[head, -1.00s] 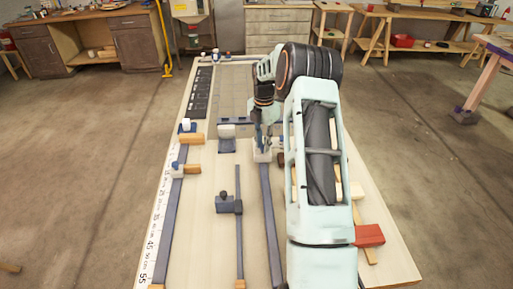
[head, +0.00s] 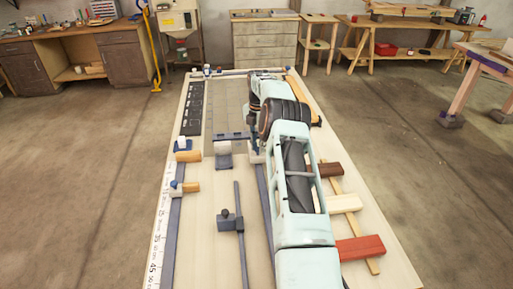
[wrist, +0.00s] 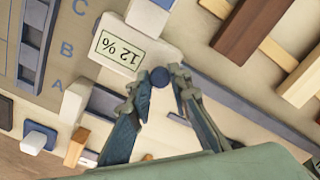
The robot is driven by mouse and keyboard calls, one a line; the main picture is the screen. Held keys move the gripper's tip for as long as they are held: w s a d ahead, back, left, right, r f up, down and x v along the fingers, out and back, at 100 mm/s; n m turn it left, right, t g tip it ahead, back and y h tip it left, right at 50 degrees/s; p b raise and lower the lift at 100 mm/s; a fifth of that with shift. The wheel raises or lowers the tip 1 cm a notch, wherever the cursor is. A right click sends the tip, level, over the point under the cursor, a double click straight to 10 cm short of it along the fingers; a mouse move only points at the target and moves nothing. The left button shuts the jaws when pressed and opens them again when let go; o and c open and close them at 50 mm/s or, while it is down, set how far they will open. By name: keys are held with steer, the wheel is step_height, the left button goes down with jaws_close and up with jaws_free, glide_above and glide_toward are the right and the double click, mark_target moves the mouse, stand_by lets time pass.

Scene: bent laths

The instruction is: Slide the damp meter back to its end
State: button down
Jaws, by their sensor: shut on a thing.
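The damp meter (wrist: 118,52) is a white box whose display reads "12 %", upside down in the wrist view. A round dark blue knob (wrist: 159,77) sits at its edge. My gripper (wrist: 158,82) is shut on this knob, one finger on each side. In the head view only a pale part of the meter (head: 256,158) shows, at the far end of the visible part of a long dark blue rail (head: 262,195). My arm hides the rest of the meter and much of the gripper there.
Left of the rail stand a blue block with a pale roller (head: 224,160) and a thin dark bar with a slider (head: 230,222). Blocks with wooden ends (head: 188,156) line the left edge. Dark brown, cream and red (head: 360,247) wood pieces lie on the right.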

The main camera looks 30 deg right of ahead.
steer(key=shift+w+d, duration=0.15)
steer(key=shift+w, duration=0.35)
steer(key=shift+r, duration=0.1)
steer(key=shift+w+d+r, duration=0.1)
steer(key=shift+w, duration=0.05)
steer(key=c, duration=1.8)
jaws_free()
steer(key=shift+o, duration=0.2)
step_height(320, 180, up, 7)
steer(key=shift+r, duration=0.15)
